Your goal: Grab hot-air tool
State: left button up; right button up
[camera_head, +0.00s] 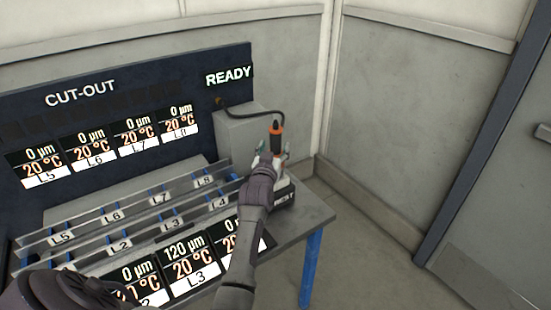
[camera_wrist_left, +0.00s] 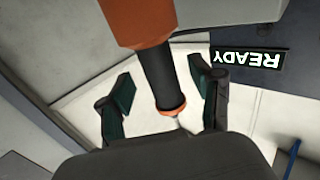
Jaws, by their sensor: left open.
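The hot-air tool (camera_head: 276,136), orange and black with a cable at its top, stands upright at the right end of the bench, by a grey box. In the left wrist view the tool (camera_wrist_left: 158,75) reaches down from the top, with its black grip and an orange ring between my fingers. My left gripper (camera_head: 272,152) is at the tool. In the wrist view its green-padded fingers (camera_wrist_left: 160,100) are open on either side of the grip, with gaps to both. The tool's lower part is hidden behind my gripper and arm. My right gripper does not show.
The grey box (camera_head: 240,135) stands just left of the tool, and the black cable loops over it. Rails (camera_head: 115,205) with labels L5 to L8 run along the bench (camera_head: 300,222). A dark display panel (camera_head: 70,120) reads CUT-OUT and READY. Open floor lies to the right.

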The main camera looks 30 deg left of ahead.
pick_arm(q)
jog(key=shift+x, duration=1.5)
jog(key=shift+s, duration=0.1)
grip_shut()
jog(key=shift+r, duration=0.1)
